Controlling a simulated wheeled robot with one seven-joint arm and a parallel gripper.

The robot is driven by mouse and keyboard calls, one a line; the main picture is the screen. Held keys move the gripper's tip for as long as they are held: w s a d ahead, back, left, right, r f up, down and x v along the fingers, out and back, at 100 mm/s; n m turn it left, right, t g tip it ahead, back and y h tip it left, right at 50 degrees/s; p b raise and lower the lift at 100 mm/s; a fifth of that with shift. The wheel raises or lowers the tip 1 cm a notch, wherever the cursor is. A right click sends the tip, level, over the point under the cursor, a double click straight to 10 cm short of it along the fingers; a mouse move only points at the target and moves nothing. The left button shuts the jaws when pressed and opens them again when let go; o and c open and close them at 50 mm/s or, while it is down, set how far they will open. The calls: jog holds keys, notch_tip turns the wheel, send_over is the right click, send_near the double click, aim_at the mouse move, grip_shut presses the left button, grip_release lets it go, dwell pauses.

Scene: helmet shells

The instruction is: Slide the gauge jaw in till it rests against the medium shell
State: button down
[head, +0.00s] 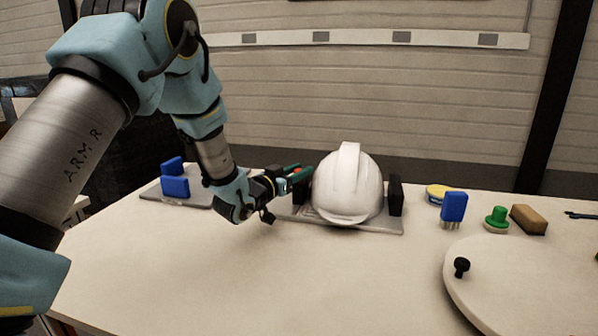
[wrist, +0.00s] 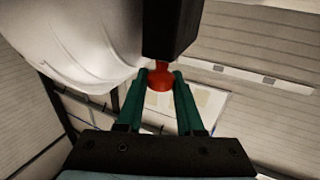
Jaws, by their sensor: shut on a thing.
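The white medium shell (head: 348,188) stands upright on the grey gauge plate (head: 385,224). A black upright block (head: 396,195) stands at its right. The black gauge jaw (head: 301,190) is close at the shell's left side, partly behind my gripper. My gripper (head: 298,172) has green fingers and comes in from the left. In the wrist view my gripper (wrist: 160,84) is shut on the jaw's red knob (wrist: 160,78), below the black jaw (wrist: 172,28). The shell (wrist: 75,40) fills the upper left there. I cannot tell whether jaw and shell touch.
A grey plate with blue blocks (head: 175,187) lies at the left. On the right are a yellow and blue item (head: 438,193), a blue brush (head: 453,207), a green-handled item (head: 496,218), a brown block (head: 528,219) and a round board (head: 530,275). The front middle table is clear.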

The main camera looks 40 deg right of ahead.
jog(key=shift+f+b, duration=0.2)
jog(key=shift+b, duration=0.45)
jog(key=shift+s+d+r, duration=0.1)
jog(key=shift+r, duration=0.1)
jog(key=c, duration=0.6)
grip_release()
jog(key=shift+o, duration=0.2)
jog(key=s+a+b, duration=0.2)
jog(key=a, duration=0.8)
jog(key=shift+a, duration=0.35)
